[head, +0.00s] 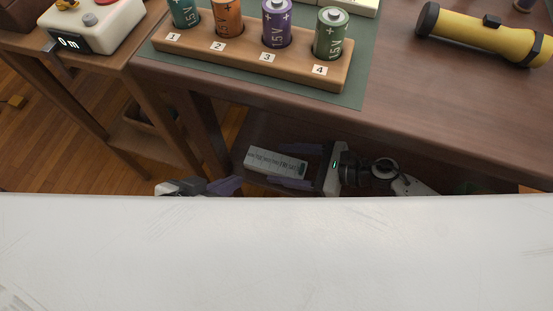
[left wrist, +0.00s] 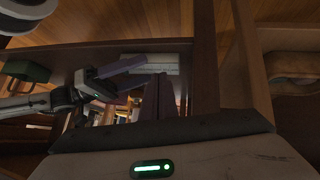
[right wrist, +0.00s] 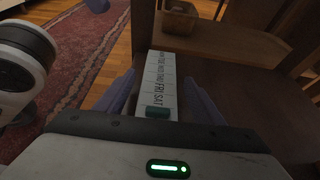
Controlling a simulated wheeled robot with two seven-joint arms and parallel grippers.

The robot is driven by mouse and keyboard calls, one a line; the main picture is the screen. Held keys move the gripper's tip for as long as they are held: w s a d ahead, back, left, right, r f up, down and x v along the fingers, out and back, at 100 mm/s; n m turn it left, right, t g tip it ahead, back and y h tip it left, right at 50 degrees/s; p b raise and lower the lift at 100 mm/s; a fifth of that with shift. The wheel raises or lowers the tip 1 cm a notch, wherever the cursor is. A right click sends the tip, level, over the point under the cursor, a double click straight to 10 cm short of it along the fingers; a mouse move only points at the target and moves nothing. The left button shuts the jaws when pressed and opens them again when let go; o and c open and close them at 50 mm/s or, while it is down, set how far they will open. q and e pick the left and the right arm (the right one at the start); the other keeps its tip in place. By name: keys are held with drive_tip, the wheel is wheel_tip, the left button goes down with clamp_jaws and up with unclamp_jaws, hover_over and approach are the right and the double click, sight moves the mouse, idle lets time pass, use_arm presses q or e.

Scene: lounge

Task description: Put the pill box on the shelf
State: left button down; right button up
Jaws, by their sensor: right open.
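The pill box (head: 277,162), long and white with day letters, lies on the dark lower shelf (head: 262,131) under the table. My right gripper (head: 299,166) is open, with one purple finger along each side of it. In the right wrist view the pill box (right wrist: 161,80) lies lengthwise between the spread fingers, its green-lidded end nearest the palm. Whether the fingers touch it is unclear. My left gripper (head: 225,186) is empty, left of the pill box and partly hidden by my white body. In the left wrist view its fingers (left wrist: 160,95) are together.
The tabletop (head: 430,100) above carries a wooden battery holder (head: 250,62) and a yellow flashlight (head: 485,36). A side table with a white device (head: 92,22) stands to the left. Table legs (head: 205,140) stand close to my left gripper.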

drive_tip(key=p+v, duration=0.1)
drive_tip(key=v, duration=0.8)
drive_tip(key=shift+d+r, duration=0.1)
drive_tip(key=shift+d, duration=0.05)
